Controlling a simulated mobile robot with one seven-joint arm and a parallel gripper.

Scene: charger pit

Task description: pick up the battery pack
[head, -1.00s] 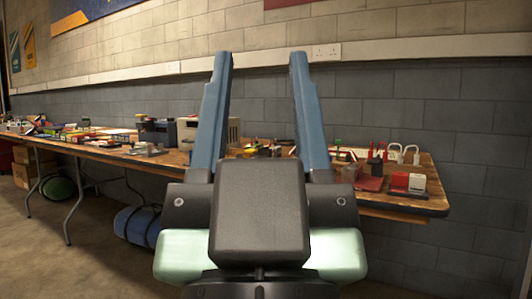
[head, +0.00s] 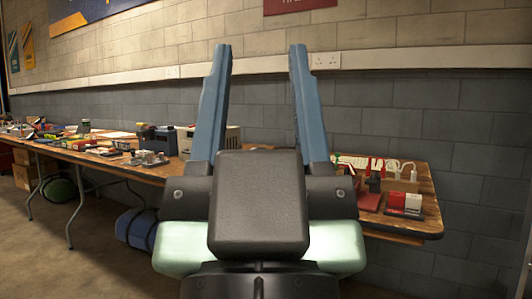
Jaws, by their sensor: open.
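My gripper (head: 260,50) stands upright in front of the camera, its two blue fingers wide apart with only wall between their tips. It is on the near side of the long wooden table (head: 428,212), apart from everything on it. I cannot tell for sure which item is the battery pack. A red and white block (head: 405,202) sits on a dark base near the table's right end. A red flat item (head: 369,201) lies to its left, with a small dark item (head: 374,182) by it. My gripper hides part of the tabletop.
A grey box (head: 231,137) and a dark box (head: 166,141) stand on the table behind and left of my gripper. Many small items crowd the table's left part. A blue roll (head: 136,228) lies beneath. A block wall closes off the back. Floor at left is open.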

